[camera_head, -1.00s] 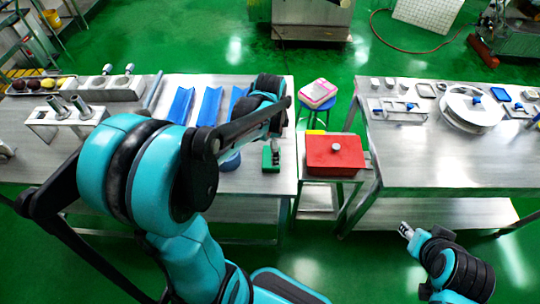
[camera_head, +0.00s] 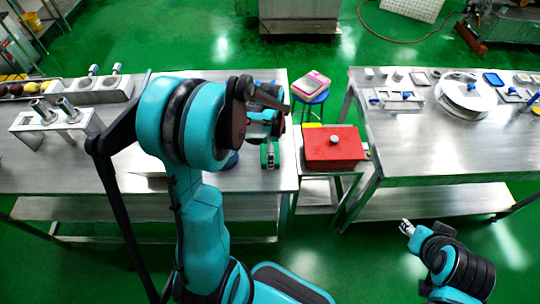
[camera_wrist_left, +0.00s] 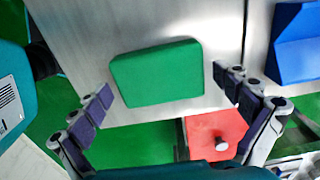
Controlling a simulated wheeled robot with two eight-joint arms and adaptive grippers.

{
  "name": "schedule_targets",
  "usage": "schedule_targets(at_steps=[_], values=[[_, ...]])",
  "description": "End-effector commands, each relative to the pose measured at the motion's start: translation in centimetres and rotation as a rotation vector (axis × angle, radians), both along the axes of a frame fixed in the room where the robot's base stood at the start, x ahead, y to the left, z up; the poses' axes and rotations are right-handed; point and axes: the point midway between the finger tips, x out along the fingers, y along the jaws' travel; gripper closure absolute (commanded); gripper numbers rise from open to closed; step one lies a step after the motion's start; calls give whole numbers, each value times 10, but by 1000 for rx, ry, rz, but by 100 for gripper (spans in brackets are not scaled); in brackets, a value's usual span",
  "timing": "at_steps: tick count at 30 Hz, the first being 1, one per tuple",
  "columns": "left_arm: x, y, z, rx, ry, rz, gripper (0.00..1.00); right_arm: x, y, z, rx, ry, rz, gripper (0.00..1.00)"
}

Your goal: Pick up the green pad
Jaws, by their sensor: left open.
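The green pad (camera_wrist_left: 157,73) lies flat on the metal table (camera_wrist_left: 85,25) near its edge in the left wrist view. My left gripper (camera_wrist_left: 163,82) is open, with one finger on each side of the pad and nothing held between them. I cannot tell how high the fingers are above the table. In the head view my left arm hides much of this spot, and only a little green shows below the gripper. My right gripper (camera_head: 407,228) is low over the floor at the right, too small to tell whether it is open.
A red box (camera_head: 335,147) with a knob stands on a small stand between the two tables. A blue stool (camera_head: 311,96) with a pink-edged item is behind it. The right table (camera_head: 450,150) holds several small parts and a white round thing.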

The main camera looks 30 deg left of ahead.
Motion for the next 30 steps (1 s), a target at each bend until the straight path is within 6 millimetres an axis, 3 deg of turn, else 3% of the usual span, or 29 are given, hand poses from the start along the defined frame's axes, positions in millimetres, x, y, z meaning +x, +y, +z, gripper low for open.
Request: schedule_targets(at_steps=[2,6,20,28,30], values=[[0,0,1,0,0,0,0,0,0,1,0,0,0,60],[0,0,1,0,0,0,34,0,0,1,0,0,0,60],[0,0,7,0,0,0,34,0,0,4,0,0,0,60],[0,0,49,0,0,0,34,0,0,23,0,0,0,60],[-3,19,56,0,0,8,34,0,0,26,0,0,0,60]])
